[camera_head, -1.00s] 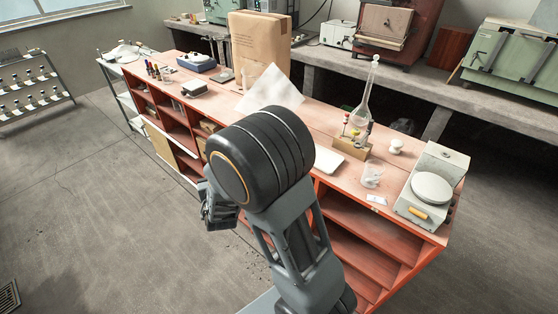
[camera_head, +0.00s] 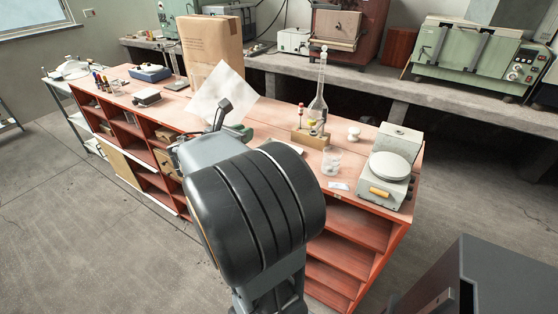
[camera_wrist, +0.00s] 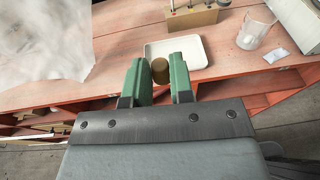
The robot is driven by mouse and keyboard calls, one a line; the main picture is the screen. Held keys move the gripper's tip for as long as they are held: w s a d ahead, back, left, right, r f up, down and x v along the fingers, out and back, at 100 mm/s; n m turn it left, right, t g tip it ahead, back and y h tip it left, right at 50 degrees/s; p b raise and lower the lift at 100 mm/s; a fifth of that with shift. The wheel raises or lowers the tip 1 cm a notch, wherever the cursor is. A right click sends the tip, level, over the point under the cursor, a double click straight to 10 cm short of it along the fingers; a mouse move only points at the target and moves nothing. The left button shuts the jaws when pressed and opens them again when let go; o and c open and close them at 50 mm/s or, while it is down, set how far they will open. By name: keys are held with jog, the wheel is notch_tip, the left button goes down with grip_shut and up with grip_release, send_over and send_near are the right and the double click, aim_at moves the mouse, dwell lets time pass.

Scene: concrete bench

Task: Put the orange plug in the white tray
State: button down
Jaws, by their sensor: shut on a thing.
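My gripper (camera_wrist: 160,85) is shut on a short, round plug (camera_wrist: 160,71), which looks brownish-olive rather than clearly orange in the wrist view. The plug sits between the two green fingers. The white tray (camera_wrist: 194,45) lies on the bench just beyond the fingertips in the wrist view, partly covered by the fingers; the plug appears in front of its near edge. I cannot tell the height of the plug above the bench. In the head view the tray (camera_head: 291,147) shows only in part behind my arm, and the plug is hidden.
A wooden block with small bottles (camera_head: 310,138), a tall flask (camera_head: 319,100) and a glass beaker (camera_head: 331,161) stand beyond and right of the tray. A balance (camera_head: 388,170) is at the bench's right end.

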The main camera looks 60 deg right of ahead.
jog(key=s+d+m+g+y+b, duration=0.1)
jog(key=s+d+m+g+b, duration=0.25)
jog(key=s, duration=0.55)
jog(key=shift+m+g, duration=0.25)
jog(key=shift+g, duration=0.7)
jog(key=w+d+f, duration=0.2)
jog(key=d+f, duration=0.1)
jog(key=w+d+f, duration=0.2)
jog(key=d, duration=0.2)
jog(key=w+d+f, duration=0.3)
jog(key=shift+w+d+f+p, duration=0.1)
jog(key=shift+d+f+p, duration=0.05)
jog(key=shift+f+p, duration=0.2)
jog(key=shift+w+d+f, duration=0.2)
jog(key=shift+d+f, duration=0.05)
jog(key=shift+f, duration=1.65)
jog(key=shift+f+b, duration=0.1)
jog(key=shift+b, duration=0.25)
jog(key=c, duration=1)
grip_release()
